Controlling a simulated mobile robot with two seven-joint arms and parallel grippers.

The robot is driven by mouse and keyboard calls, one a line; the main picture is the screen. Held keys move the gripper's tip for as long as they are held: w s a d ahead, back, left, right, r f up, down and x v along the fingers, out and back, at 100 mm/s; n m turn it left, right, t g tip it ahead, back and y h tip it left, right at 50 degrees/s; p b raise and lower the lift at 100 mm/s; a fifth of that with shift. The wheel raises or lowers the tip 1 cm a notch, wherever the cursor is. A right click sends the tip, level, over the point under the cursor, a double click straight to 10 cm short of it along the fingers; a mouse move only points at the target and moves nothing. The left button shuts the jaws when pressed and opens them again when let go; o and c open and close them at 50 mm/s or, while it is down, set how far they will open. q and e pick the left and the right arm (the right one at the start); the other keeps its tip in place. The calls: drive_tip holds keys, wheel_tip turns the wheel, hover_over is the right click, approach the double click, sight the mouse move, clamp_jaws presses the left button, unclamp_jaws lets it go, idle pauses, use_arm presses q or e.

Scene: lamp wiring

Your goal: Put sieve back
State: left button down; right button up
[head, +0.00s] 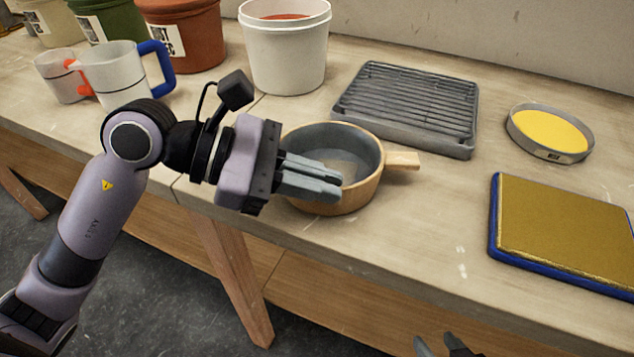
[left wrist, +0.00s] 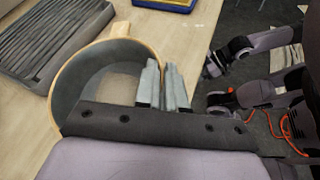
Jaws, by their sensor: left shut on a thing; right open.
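The sieve (head: 362,195) has a pale wooden rim, a grey inside and a short wooden handle pointing right. It is upright at the table's front edge, in the middle of the head view. I cannot tell whether it rests on the table or is just above it. My left gripper (head: 338,185) is shut on the near left part of its rim. In the left wrist view the sieve (left wrist: 68,85) lies left of the fingers (left wrist: 163,88). My right gripper (head: 447,345) is open and empty at the bottom edge, in front of the table, mostly out of view.
A grey ribbed rack (head: 408,100) lies just behind the sieve. A round grey dish with yellow contents (head: 550,132) and a blue-edged gold tray (head: 570,235) lie to the right. A white bucket (head: 285,55), other buckets and two jugs (head: 118,75) stand at the left.

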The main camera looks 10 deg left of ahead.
use_arm(q)
drive_tip(key=shift+f, duration=0.25)
drive_tip(key=c, duration=1.2)
unclamp_jaws()
drive_tip(key=shift+a, duration=0.1)
drive_tip(key=b+v, duration=0.1)
drive_tip(key=v, duration=1)
drive_tip(key=shift+s+a+r, duration=0.1)
drive_tip(key=shift+a+r, duration=0.1)
drive_tip(key=shift+a, duration=0.15)
